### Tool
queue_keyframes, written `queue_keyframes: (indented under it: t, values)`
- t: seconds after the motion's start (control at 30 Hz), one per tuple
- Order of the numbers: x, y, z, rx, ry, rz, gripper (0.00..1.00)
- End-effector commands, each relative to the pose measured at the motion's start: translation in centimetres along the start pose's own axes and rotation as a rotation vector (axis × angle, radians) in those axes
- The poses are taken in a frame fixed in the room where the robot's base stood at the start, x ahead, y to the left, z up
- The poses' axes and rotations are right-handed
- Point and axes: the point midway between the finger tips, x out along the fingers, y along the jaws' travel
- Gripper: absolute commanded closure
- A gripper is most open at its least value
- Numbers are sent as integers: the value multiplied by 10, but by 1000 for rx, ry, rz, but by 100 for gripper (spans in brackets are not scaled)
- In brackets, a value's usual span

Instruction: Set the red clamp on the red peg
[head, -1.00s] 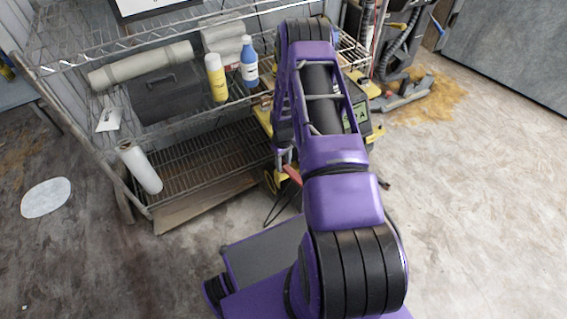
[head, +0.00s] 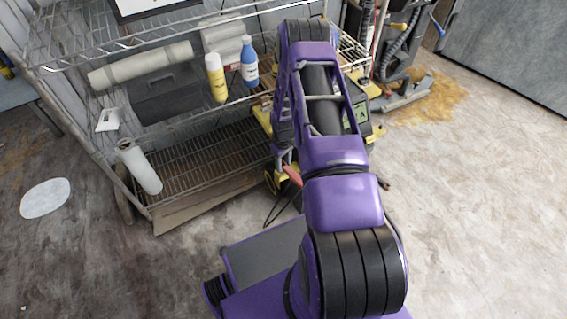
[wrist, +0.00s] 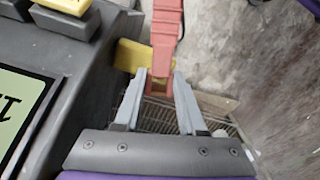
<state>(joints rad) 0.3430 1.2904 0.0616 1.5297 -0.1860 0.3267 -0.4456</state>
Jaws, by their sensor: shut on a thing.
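The red clamp (wrist: 166,38) is between the two grey fingers of my gripper (wrist: 158,80) in the wrist view. The fingers are shut on its near end, and its body runs away toward the top of the picture. A small red part, which looks like the clamp (head: 292,174), shows left of my arm in the head view. My arm hides most of the gripper there. I cannot make out the red peg in either view. A dark and yellow machine (head: 367,128) with a green label stands behind my arm; its dark casing (wrist: 95,60) fills the left of the wrist view.
A wire shelf (head: 205,150) stands at the left and back, holding a yellow bottle (head: 216,78), a blue bottle (head: 249,62) and a dark box (head: 168,95). A white roll (head: 140,167) leans at its lower corner. The floor at the right is clear.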

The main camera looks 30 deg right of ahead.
Motion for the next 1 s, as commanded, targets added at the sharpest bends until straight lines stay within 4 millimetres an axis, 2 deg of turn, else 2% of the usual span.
queue_keyframes:
  t: [1.0]
  values:
    - [23,0,0,0,1,1,100]
